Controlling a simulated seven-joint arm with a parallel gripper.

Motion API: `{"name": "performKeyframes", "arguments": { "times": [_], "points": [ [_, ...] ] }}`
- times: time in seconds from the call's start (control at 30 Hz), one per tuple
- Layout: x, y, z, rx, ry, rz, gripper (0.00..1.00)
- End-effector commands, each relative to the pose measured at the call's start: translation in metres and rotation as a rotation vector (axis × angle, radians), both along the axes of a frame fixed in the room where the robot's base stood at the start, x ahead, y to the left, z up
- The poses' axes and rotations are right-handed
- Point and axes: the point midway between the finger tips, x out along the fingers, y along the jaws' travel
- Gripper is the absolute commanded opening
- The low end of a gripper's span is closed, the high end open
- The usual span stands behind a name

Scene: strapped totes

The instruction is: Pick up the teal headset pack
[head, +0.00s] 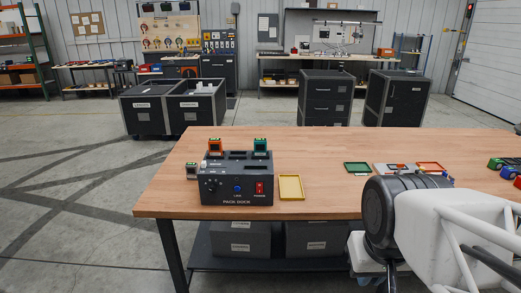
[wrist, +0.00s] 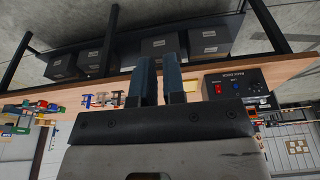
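A teal pack (head: 260,145) stands upright in the right rear part of the dark pack dock (head: 236,190) on the wooden table. An orange pack (head: 215,146) stands in the dock's left rear part. The dock also shows, upside down, in the wrist view (wrist: 236,82). I cannot make out the teal pack clearly there. My gripper (wrist: 160,75) shows in the wrist view as two dark blue fingers with a narrow gap and nothing between them. It is apart from the dock. In the head view my arm is at the lower right and the fingers are not seen.
A small pack (head: 192,170) stands on the table left of the dock. A yellow tray (head: 291,187) lies just right of it. Green (head: 357,168) and orange-red (head: 431,167) trays lie farther right. Several coloured items (head: 508,170) lie at the right. Bare table lies behind the dock.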

Motion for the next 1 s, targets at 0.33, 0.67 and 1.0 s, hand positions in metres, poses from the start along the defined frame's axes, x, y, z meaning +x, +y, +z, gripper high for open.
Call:
{"name": "performKeyframes", "arguments": {
  "times": [0.33, 0.67, 1.0],
  "points": [
    [0.000, 0.000, 0.000, 0.000, 0.000, 0.000, 0.62],
    [0.002, 0.000, 0.001, -0.001, 0.001, 0.004, 0.62],
    [0.041, 0.004, 0.024, -0.019, 0.017, 0.097, 0.62]
  ]
}}
